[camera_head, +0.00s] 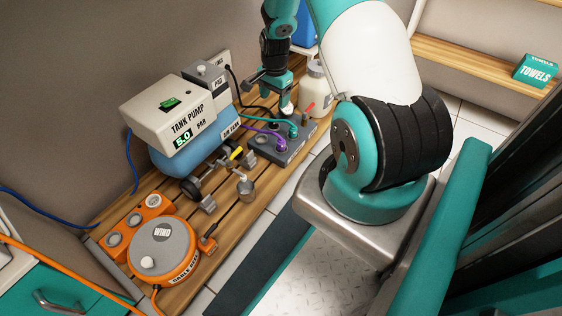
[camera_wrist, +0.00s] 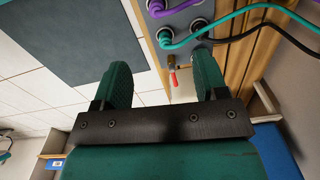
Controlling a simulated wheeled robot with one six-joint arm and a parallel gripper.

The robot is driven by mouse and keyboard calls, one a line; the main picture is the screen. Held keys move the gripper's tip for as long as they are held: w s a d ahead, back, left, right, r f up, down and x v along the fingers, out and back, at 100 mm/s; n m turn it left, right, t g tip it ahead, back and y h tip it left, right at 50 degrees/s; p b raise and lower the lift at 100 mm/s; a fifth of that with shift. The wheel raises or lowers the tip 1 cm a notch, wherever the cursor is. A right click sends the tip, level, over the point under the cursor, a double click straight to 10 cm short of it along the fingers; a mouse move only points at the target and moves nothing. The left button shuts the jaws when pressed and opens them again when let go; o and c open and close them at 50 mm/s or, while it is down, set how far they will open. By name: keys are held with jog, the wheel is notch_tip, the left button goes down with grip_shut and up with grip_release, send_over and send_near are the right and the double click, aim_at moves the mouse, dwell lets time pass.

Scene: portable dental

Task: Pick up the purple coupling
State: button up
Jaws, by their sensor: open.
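The purple coupling (camera_head: 279,146) sits upright on a dark grey block on the slatted bench, with a purple hose running left from it. In the wrist view the purple coupling (camera_wrist: 157,7) is cut off by the top edge, beyond the fingertips. My gripper (camera_head: 279,99) hangs above the far end of the block, apart from the purple coupling. The wrist view shows its two fingers (camera_wrist: 163,75) spread wide with nothing held between them.
A teal-hosed coupling (camera_head: 293,131) stands close to the purple one, and a black-hosed coupling (camera_wrist: 198,24) is also near. A red-handled valve (camera_head: 309,107) and a white bottle (camera_head: 315,90) stand by the block. The tank pump (camera_head: 165,112) rises at left.

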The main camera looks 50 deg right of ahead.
jog(key=m+b, duration=0.1)
jog(key=b, duration=0.1)
send_over(281, 140)
jog(key=s, duration=0.1)
notch_tip(281, 140, down, 7)
notch_tip(281, 140, down, 10)
jog(key=b, duration=0.5)
jog(key=shift+w+d+b, duration=0.1)
jog(key=shift+d+b, duration=0.05)
jog(key=shift+b, duration=0.25)
jog(key=f+b, duration=0.1)
jog(key=f, duration=0.1)
jog(key=f+b, duration=0.4)
jog(key=shift+w, duration=0.35)
jog(key=shift+r, duration=0.15)
jog(key=shift+c, duration=0.2)
jog(key=c, duration=1)
